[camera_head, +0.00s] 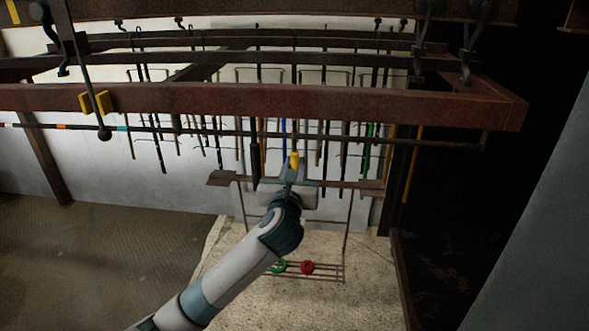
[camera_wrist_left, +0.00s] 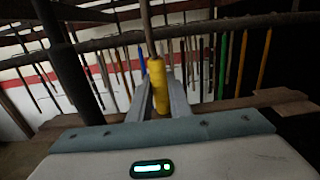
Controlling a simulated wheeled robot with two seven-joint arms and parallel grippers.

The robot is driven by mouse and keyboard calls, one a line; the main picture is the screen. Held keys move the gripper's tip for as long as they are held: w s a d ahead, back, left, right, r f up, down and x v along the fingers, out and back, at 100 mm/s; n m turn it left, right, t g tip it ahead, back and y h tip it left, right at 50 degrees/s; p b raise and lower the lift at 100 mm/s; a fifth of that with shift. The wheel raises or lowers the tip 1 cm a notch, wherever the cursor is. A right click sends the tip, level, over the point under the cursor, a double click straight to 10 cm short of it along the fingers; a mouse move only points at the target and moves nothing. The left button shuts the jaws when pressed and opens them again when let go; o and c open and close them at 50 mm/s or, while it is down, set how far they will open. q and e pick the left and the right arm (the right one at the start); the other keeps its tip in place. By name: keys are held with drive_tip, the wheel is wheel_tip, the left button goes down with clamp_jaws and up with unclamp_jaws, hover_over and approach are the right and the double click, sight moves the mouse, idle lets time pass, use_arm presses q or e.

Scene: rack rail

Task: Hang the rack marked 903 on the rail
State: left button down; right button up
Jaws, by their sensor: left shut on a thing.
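My left gripper (camera_head: 294,174) is shut on the yellow grip (camera_head: 295,160) of a hanging rack. The rack has a brown crossbar (camera_head: 345,184), thin side rods and a wire bottom with a green ring (camera_head: 279,266) and a red ring (camera_head: 307,267). I cannot read a 903 mark. The thin dark rail (camera_head: 400,142) runs across just above the gripper. In the left wrist view the yellow grip (camera_wrist_left: 157,90) stands between the fingers, and a thin rod rises from it past the rail (camera_wrist_left: 200,28). I cannot tell whether its hook is on the rail. My right gripper is not in view.
A thick rusty red beam (camera_head: 250,102) crosses above the rail, with dark beams behind it. Many thin rods hang behind, before a pale wall (camera_head: 90,165). A black ball-ended rod (camera_head: 104,134) hangs at left. A pale speckled floor area (camera_head: 240,305) lies below.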

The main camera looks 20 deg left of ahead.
use_arm(q)
drive_tip(key=shift+w+a+r, duration=0.1)
drive_tip(key=shift+w, duration=0.1)
idle(0.5)
drive_tip(key=shift+x, duration=1)
drive_tip(key=shift+w, duration=0.25)
drive_tip(key=shift+x, duration=0.75)
idle(0.5)
